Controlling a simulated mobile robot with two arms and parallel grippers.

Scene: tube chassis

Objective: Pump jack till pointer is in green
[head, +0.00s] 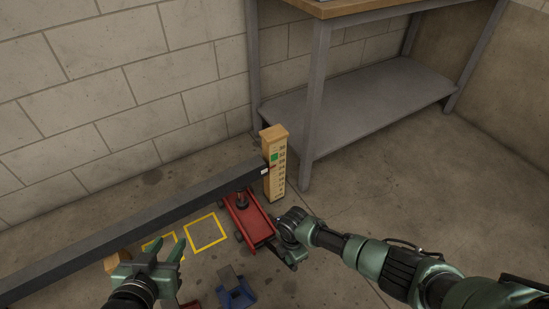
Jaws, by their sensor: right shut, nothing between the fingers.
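A red jack (250,219) stands on the floor under the end of a long dark beam (120,228). A wooden post (278,180) with a marked scale stands at the beam's end. A green patch (274,157) is near the post's top. A small pale pointer (265,171) at the beam's end sits a little below the green. My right gripper (293,264) is shut and low, beside the jack's near end; whether it touches the jack or its handle I cannot tell. My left gripper (160,248) is open and empty, in front of the beam.
A blue stand (235,290) is on the floor at the bottom centre. Yellow squares (205,232) mark the floor beside the jack. A wooden block (118,261) shows under the beam. A metal workbench (360,105) stands behind. The floor at right is clear.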

